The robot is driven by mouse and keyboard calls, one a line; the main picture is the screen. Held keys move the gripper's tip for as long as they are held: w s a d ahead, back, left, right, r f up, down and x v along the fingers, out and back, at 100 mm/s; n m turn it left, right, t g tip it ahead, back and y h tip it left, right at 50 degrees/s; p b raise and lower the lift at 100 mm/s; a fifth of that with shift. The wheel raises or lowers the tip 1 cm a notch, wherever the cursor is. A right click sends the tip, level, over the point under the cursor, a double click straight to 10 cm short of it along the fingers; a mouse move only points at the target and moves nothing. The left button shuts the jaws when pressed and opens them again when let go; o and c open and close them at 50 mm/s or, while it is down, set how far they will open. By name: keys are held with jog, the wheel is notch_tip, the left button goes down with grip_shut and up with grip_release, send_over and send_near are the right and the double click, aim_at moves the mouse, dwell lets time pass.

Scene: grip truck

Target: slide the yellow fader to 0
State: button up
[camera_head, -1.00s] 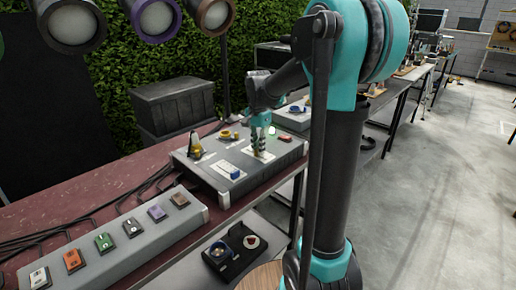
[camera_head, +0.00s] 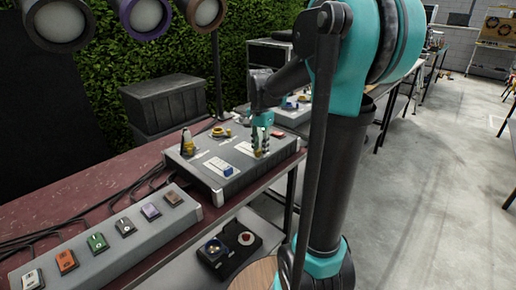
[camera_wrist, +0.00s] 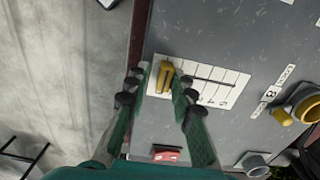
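The yellow fader (camera_wrist: 165,77) is an upright knob near the left end of a white scale plate (camera_wrist: 206,96) in the wrist view. A dark slot runs from it to the right, past tick marks and small digits that are mostly too small to read. My gripper (camera_wrist: 163,84) has its two fingers apart, one on each side of the fader, with narrow gaps seeming to show. I cannot tell whether either finger touches it. In the head view my gripper (camera_head: 262,145) points down at the grey control box (camera_head: 215,188), with a bit of yellow between its fingertips.
A blue fader (camera_head: 228,170) is on the plate nearby. A red button (camera_wrist: 165,156) and a yellow knob (camera_wrist: 282,116) also sit on the box. A second box with coloured switches (camera_head: 125,226) is at front left.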

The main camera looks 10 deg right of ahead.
aim_at(260, 151)
jog(key=shift+o, duration=1.1)
notch_tip(260, 151, up, 12)
